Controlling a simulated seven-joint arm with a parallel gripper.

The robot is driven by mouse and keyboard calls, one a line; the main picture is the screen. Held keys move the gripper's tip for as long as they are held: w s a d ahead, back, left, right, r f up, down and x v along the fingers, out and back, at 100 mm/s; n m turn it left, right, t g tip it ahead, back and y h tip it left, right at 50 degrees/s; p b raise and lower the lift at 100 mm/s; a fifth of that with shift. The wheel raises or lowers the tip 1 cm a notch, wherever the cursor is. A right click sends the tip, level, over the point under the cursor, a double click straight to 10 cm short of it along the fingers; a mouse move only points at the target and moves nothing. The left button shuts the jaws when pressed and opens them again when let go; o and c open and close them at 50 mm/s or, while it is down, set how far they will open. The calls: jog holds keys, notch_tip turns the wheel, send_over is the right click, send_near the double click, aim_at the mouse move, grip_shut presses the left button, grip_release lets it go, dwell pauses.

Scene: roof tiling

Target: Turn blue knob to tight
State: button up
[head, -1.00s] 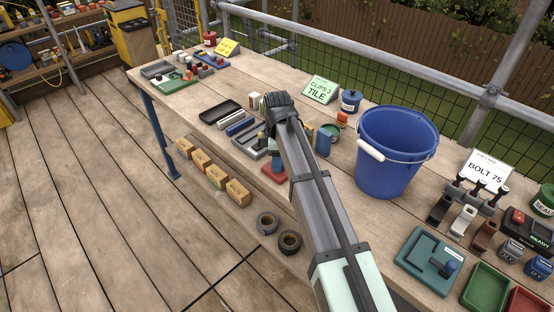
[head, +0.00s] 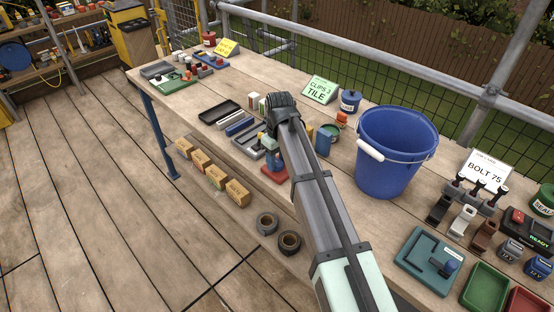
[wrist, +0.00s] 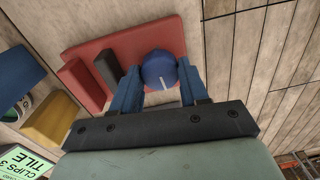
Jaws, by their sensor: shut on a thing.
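The blue knob (wrist: 159,69) is round, with a white line on its face. It sits at the end of a red base (wrist: 110,52) that also carries a red block and a dark block. My gripper (wrist: 158,84) has its two blue fingers on either side of the knob and is shut on it. In the head view the red base (head: 274,174) shows beside my arm near the table's front edge. My gripper (head: 273,163) is low over it, and the knob is hidden there. The white line points toward the gripper body in the wrist view.
A blue bucket (head: 393,150) stands right of my arm. A yellow block (wrist: 49,120) and a green "CLIPS 3 TILE" sign (wrist: 26,165) lie close by. A teal fixture (head: 429,262) with another blue knob is at the front right. The deck left of the table is open.

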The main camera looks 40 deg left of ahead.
aim_at(279, 161)
jog(key=shift+m, duration=0.6)
jog(key=o, duration=0.8)
jog(key=shift+r, duration=0.1)
jog(key=r, duration=1.3)
jog(key=shift+w+d+r, duration=0.15)
jog(key=shift+w+r, duration=0.1)
jog(key=shift+r, duration=0.1)
